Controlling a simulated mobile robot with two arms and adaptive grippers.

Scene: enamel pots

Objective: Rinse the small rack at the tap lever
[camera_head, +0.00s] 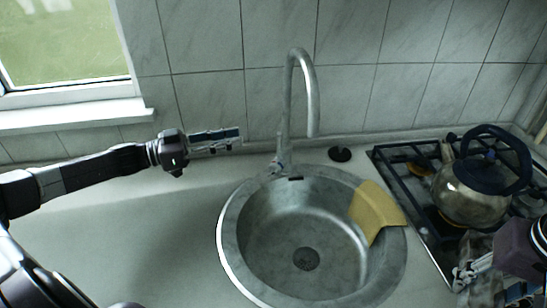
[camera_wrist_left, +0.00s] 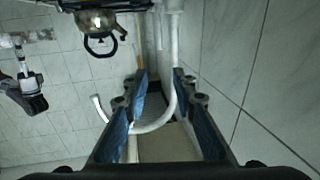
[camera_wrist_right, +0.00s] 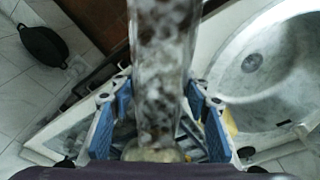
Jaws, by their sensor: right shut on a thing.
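No thing that I can clearly make out as a small rack shows. My right gripper (camera_head: 482,272) is at the lower right, beside the hob. It is shut on a glassy, mottled, cylinder-like thing (camera_wrist_right: 160,60), which stands out between the fingers in the right wrist view; I cannot tell whether this is the rack. The curved grey tap (camera_head: 312,95) rises behind the sink, with its lever (camera_head: 280,150) low near the base. My left gripper (camera_head: 215,140) is left of the tap, fingers apart and empty. The tap (camera_wrist_left: 170,110) shows beyond those fingers in the left wrist view.
The round metal sink (camera_head: 232,235) is empty, with a yellow cloth (camera_head: 376,208) over its right rim. A kettle (camera_head: 468,195) stands on the hob (camera_head: 395,178). A black plug (camera_head: 340,154) lies behind the sink. The counter left of the sink (camera_head: 150,225) is clear.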

